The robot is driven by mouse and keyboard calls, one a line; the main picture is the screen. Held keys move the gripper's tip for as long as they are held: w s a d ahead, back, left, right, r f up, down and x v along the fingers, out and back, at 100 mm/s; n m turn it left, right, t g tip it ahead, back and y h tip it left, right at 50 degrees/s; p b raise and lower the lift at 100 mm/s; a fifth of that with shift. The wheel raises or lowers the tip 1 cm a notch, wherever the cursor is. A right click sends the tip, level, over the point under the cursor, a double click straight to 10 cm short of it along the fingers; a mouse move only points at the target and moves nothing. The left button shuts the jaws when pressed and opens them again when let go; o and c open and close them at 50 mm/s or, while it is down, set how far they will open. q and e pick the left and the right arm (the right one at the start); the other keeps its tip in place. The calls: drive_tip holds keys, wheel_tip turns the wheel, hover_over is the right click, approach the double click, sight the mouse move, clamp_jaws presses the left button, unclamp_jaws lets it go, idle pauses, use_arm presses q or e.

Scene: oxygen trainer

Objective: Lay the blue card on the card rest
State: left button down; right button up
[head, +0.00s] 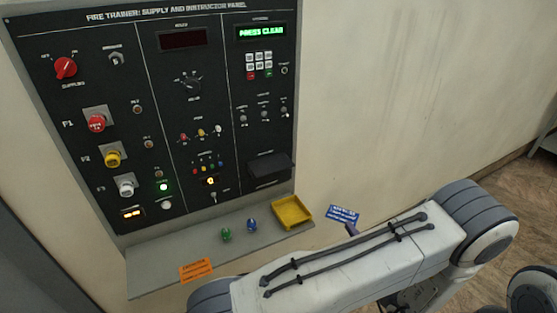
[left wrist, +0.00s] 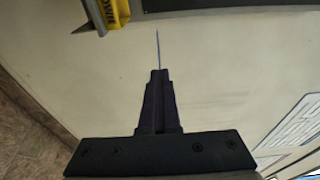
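The blue card (head: 343,214) with white lettering is up in front of the pale wall, right of the shelf. In the left wrist view the card (left wrist: 157,48) is edge-on, a thin line between closed fingertips. My left gripper (left wrist: 158,74) is shut on it; in the head view only a dark fingertip (head: 351,230) shows below the card, the rest hidden behind my arm. A shallow yellow tray (head: 292,212), the likeliest card rest, is at the shelf's right end, left of the card and apart from it. My right gripper is not in view.
The grey shelf (head: 155,279) juts out below the black control panel (head: 120,190). An orange card (head: 195,270), a green piece (head: 226,235) and a blue piece (head: 252,225) are on it. A black box (head: 268,167) protrudes from the panel above the tray. Bare wall lies to the right.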

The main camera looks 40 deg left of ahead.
sight(329, 215)
use_arm(q)
drive_tip(key=a+r+n+g, duration=0.1)
drive_tip(key=r, duration=0.2)
drive_tip(key=w+a+r+n+g+y, duration=0.1)
drive_tip(key=r, duration=0.2)
drive_tip(key=w+a+r+n+g+y, duration=0.1)
drive_tip(key=r+g, duration=0.1)
drive_tip(key=r, duration=0.1)
drive_tip(key=shift+w, duration=0.15)
drive_tip(key=s+a+r+n+g, duration=0.1)
drive_tip(key=a+r+n+g, duration=0.3)
drive_tip(key=r, duration=0.7)
drive_tip(key=s+a+f+g, duration=0.1)
drive_tip(key=s+a+f, duration=0.2)
drive_tip(key=a+f, duration=0.7)
drive_tip(key=shift+s+a+f+m+g+y, duration=0.2)
drive_tip(key=shift+a+f+m+g+y, duration=0.15)
drive_tip(key=shift+a, duration=0.75)
drive_tip(key=shift+f, duration=0.1)
drive_tip(key=c, duration=1.1)
unclamp_jaws()
drive_tip(key=shift+c, duration=0.2)
